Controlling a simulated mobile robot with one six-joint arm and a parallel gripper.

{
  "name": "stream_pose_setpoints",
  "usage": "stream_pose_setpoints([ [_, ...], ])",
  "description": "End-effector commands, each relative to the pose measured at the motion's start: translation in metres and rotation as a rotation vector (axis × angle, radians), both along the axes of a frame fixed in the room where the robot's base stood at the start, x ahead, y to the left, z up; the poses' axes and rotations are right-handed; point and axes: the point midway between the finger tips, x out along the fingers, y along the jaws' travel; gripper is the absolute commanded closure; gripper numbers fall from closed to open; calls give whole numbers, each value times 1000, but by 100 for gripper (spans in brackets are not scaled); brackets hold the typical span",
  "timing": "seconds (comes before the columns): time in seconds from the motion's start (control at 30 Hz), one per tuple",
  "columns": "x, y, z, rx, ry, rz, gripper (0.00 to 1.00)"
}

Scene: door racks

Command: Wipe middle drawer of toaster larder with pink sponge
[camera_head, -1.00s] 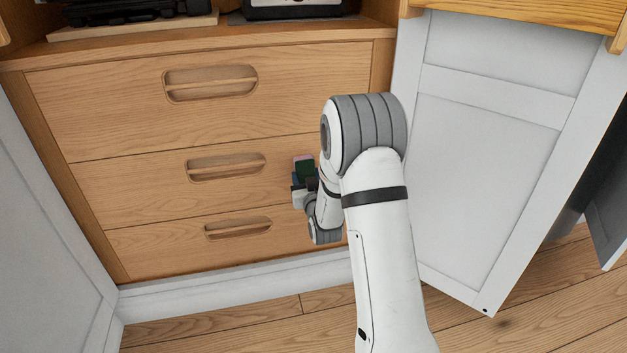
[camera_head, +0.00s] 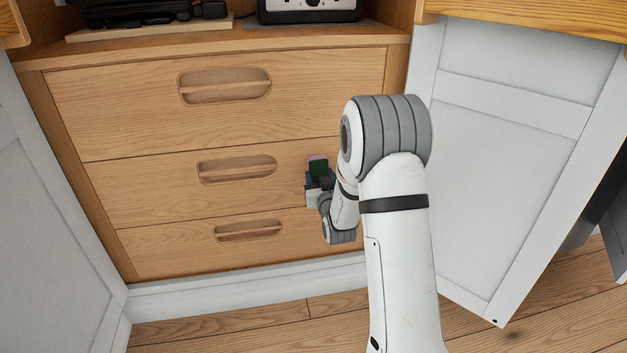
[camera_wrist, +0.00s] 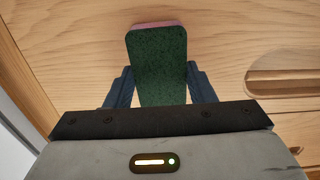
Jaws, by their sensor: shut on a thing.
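The pink sponge (camera_wrist: 157,62) has a dark green face and a pink edge. My gripper (camera_wrist: 155,88) is shut on it, with one dark finger on each side. In the head view the sponge (camera_head: 318,166) is small, at the right part of the middle drawer (camera_head: 140,188) of the wooden larder, right of that drawer's handle slot. My gripper (camera_head: 318,183) is partly hidden by my arm there. In the wrist view the sponge's far end is at or close to the wooden front; I cannot tell whether it touches.
The top drawer (camera_head: 120,115) and bottom drawer (camera_head: 165,250) are shut. A white door (camera_head: 510,150) stands open at the right, near my arm. Another white door (camera_head: 45,220) is at the left. A toaster (camera_head: 308,10) and a dark appliance (camera_head: 145,10) stand on the shelf above.

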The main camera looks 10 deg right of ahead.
Motion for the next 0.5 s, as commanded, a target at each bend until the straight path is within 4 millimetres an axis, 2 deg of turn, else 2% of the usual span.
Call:
stream_pose_setpoints([
  [0.2,1,-16,0,2,1,-3,72],
  [0.5,0,-16,0,2,1,-2,72],
])
